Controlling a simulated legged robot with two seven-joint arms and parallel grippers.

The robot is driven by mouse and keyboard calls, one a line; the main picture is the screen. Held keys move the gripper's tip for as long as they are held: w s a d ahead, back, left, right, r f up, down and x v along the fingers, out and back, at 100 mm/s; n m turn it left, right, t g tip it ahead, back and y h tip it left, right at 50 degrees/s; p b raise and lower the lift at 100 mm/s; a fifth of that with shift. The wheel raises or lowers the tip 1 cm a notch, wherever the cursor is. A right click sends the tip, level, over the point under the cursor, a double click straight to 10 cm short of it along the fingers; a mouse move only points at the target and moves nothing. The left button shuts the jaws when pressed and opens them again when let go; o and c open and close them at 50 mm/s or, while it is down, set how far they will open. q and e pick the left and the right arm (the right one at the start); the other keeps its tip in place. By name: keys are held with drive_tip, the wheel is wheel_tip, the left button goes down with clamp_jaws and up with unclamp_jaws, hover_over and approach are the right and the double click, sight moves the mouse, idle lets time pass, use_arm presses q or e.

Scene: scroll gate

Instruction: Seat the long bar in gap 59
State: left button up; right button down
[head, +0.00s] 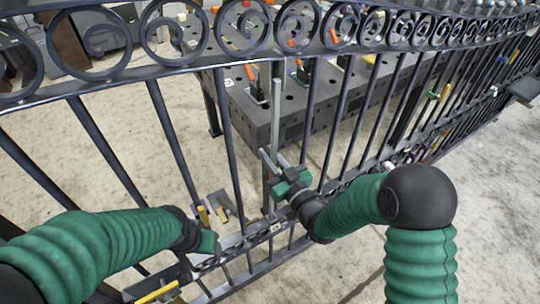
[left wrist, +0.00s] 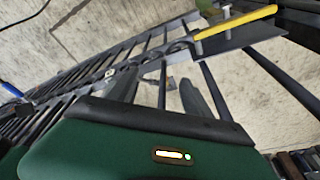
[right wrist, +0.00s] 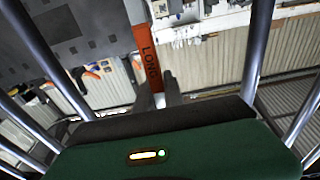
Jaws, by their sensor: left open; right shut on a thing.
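The long bar (head: 276,112) stands nearly upright in the head view, in front of the grey perforated table. In the right wrist view its orange face (right wrist: 147,52) reads LONG. My right gripper (head: 274,160) is shut on the bar; its fingers also show in the right wrist view (right wrist: 159,93). The scroll gate (head: 230,150) runs across the head view. A small white tag (head: 275,227) sits on its lower rail; its number is too small to read. My left gripper (left wrist: 207,96) is open and empty near the lower rail. The bar's lower end is hard to make out.
The perforated table (head: 295,105) stands behind the gate with several tools on it. A yellow-handled tool (left wrist: 235,22) lies on a dark shelf (left wrist: 250,38) by the lower rail. Neighbouring gate bars stand close on both sides of my right gripper.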

drive_tip(key=shift+w+a+r, duration=0.15)
drive_tip(key=shift+w+a, duration=0.2)
drive_tip(key=shift+w, duration=0.15)
drive_tip(key=c, duration=1.4)
unclamp_jaws()
drive_tip(key=shift+o, duration=0.2)
drive_tip(key=p+v, duration=0.6)
drive_tip(key=v, duration=1.1)
drive_tip(key=shift+w, duration=0.1)
